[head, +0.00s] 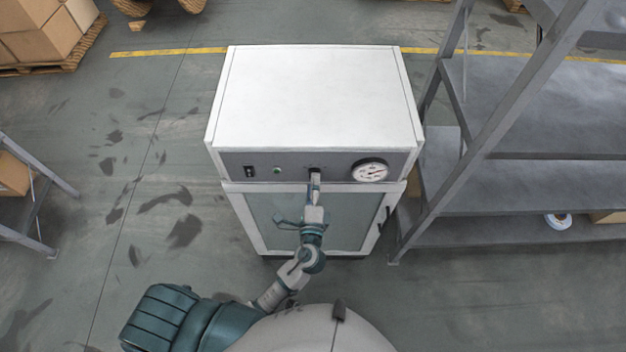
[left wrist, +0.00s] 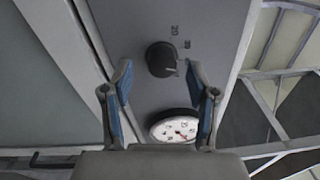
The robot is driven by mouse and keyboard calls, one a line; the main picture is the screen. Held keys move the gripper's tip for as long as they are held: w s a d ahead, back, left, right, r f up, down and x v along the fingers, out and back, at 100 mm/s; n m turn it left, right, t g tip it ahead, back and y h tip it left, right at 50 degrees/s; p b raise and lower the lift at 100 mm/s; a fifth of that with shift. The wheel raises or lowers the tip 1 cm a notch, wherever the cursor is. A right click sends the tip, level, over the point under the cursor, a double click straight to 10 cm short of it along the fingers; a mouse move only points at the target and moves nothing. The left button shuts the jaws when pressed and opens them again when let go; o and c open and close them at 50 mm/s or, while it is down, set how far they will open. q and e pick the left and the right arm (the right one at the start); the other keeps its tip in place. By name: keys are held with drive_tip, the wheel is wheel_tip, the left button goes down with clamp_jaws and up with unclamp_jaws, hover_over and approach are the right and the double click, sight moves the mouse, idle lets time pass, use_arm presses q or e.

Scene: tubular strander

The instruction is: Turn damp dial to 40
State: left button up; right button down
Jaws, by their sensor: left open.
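The damp dial is a black round knob (left wrist: 160,59) on the grey control panel (left wrist: 212,25) of a white cabinet. A printed "20" and another, unclear mark stand beside the knob in the left wrist view. In the head view my left gripper (head: 315,182) is at the panel, in front of the knob, and mostly hides it. In the left wrist view the gripper's two blue-padded fingers (left wrist: 158,76) are open. They stand on either side of the knob's lower part, with a gap to each side. I cannot tell whether they touch it.
A round white gauge (head: 370,171) sits on the panel right of the gripper. A black switch (head: 249,171) and a small green button (head: 277,170) are to the left. A grey metal shelf rack (head: 530,187) stands close at the right.

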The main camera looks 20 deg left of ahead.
use_arm(q)
drive_tip(key=v, duration=1)
drive_tip(key=shift+f, duration=0.1)
drive_tip(key=s+a+f+n+g+h, duration=0.1)
drive_tip(key=s+f+g, duration=0.15)
drive_tip(key=f, duration=0.95)
drive_tip(key=s+a+f+n+g+h, duration=0.15)
drive_tip(key=f+g, duration=0.25)
drive_tip(key=f, duration=0.9)
drive_tip(key=s+f+g+h, duration=0.1)
drive_tip(key=s+f+g, duration=0.15)
drive_tip(key=f, duration=0.95)
drive_tip(key=s+a+f+n+g, duration=0.2)
drive_tip(key=s+f, duration=0.4)
drive_tip(key=s, duration=0.3)
drive_tip(key=s+a+f+n+g, duration=0.3)
drive_tip(key=s+a+f+n, duration=0.2)
drive_tip(key=s+f+n, duration=0.1)
drive_tip(key=s+a+f+n+g, duration=0.2)
drive_tip(key=s+a+f+n, duration=0.1)
drive_tip(key=s+f, duration=0.5)
drive_tip(key=s+n+h, duration=0.1)
drive_tip(key=s, duration=0.2)
drive_tip(key=shift+s+a+g, duration=0.3)
drive_tip(key=shift+a+g, duration=0.05)
drive_tip(key=shift+g, duration=0.05)
